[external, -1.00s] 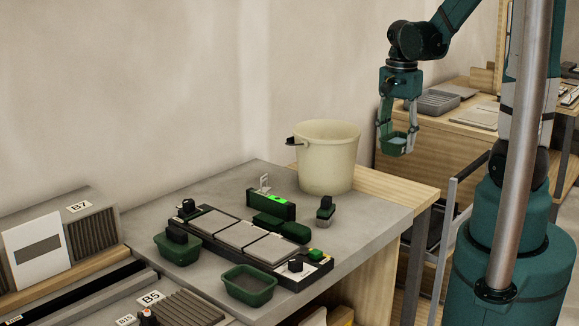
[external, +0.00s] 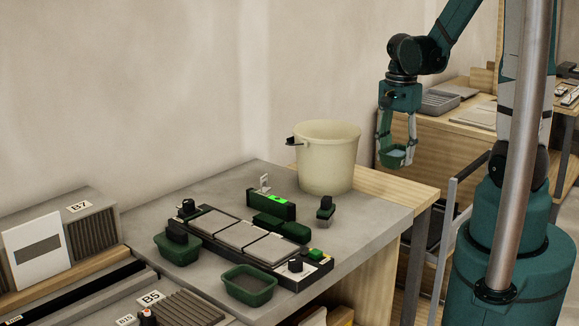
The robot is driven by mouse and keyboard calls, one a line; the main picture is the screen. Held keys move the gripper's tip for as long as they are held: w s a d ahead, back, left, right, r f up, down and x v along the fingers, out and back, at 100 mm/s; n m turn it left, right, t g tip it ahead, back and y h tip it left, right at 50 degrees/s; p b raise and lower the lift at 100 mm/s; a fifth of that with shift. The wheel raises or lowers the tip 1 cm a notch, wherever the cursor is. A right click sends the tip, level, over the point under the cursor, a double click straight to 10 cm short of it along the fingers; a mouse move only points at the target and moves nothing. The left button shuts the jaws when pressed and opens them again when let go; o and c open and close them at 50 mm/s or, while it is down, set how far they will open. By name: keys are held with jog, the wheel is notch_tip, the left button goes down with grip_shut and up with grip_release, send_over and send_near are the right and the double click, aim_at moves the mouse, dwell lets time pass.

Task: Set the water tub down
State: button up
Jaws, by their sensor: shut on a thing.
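The water tub (external: 394,160) is a small green tub with pale bluish content. My gripper (external: 396,146) is shut on it, with a finger on either side. It hangs in the air to the right of the cream bucket (external: 326,160), apart from it. The tub looks roughly level. Whether any surface lies directly under it is hard to tell from this view.
The grey worktop (external: 372,215) carries the bucket, a tile board (external: 240,236), a green level (external: 270,204) and two other green tubs, one at the front (external: 249,287) and one at the left (external: 177,250). The worktop's right front corner is clear. A metal rail (external: 452,215) stands right.

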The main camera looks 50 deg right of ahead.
send_over(393, 193)
jog(key=shift+s+a+f+b, duration=0.1)
jog(key=shift+f+b, duration=0.05)
jog(key=shift+f, duration=1)
jog(key=shift+s+f+b, duration=0.1)
jog(key=shift+f+b, duration=0.05)
jog(key=shift+f, duration=1)
jog(key=shift+f+b, duration=0.35)
jog(key=shift+f, duration=1.75)
jog(key=shift+f, duration=0.2)
jog(key=o, duration=1)
jog(key=shift+r, duration=0.1)
jog(key=shift+r, duration=0.2)
jog(key=shift+r+p, duration=0.9)
jog(key=shift+r, duration=5.05)
